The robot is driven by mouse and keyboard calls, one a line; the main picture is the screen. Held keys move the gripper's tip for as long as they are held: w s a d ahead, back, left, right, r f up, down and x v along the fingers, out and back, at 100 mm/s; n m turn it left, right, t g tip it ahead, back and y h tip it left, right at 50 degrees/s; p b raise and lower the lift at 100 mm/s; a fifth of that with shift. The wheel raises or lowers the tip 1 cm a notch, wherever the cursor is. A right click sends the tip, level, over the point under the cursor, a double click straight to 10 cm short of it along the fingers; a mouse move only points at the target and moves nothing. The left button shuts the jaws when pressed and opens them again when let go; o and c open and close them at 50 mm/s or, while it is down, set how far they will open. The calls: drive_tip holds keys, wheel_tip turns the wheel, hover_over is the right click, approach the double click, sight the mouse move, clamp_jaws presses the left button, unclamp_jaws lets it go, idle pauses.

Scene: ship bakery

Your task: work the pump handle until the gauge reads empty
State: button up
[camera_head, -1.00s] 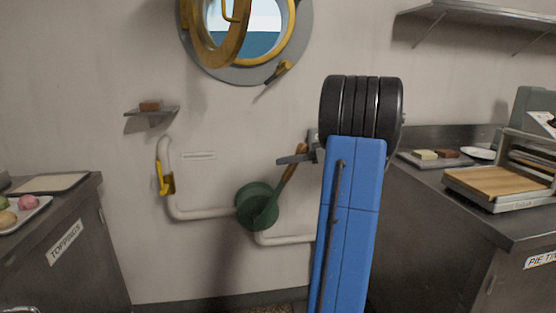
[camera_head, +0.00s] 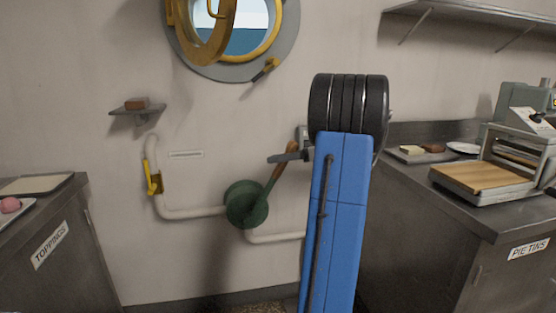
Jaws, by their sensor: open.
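A green round pump (camera_head: 246,205) is mounted on the white wall, with pale pipes at its left and below right. Its wooden-topped handle (camera_head: 287,151) leans up and to the right from the pump. My gripper (camera_head: 285,158) is open at the handle's upper part. One dark finger shows crossing the handle's line, but I cannot tell whether it touches. The rest of my gripper is hidden behind my blue arm. I see no readable gauge in this view.
A small wall shelf (camera_head: 138,111) and an open porthole (camera_head: 285,47) are above. Steel counters labelled toppings (camera_head: 62,222) and pie tins (camera_head: 470,232) stand left and right.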

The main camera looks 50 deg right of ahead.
drive_tip(key=v, duration=1.7)
drive_tip(key=shift+s, duration=0.2)
drive_tip(key=shift+d, duration=0.1)
idle(0.3)
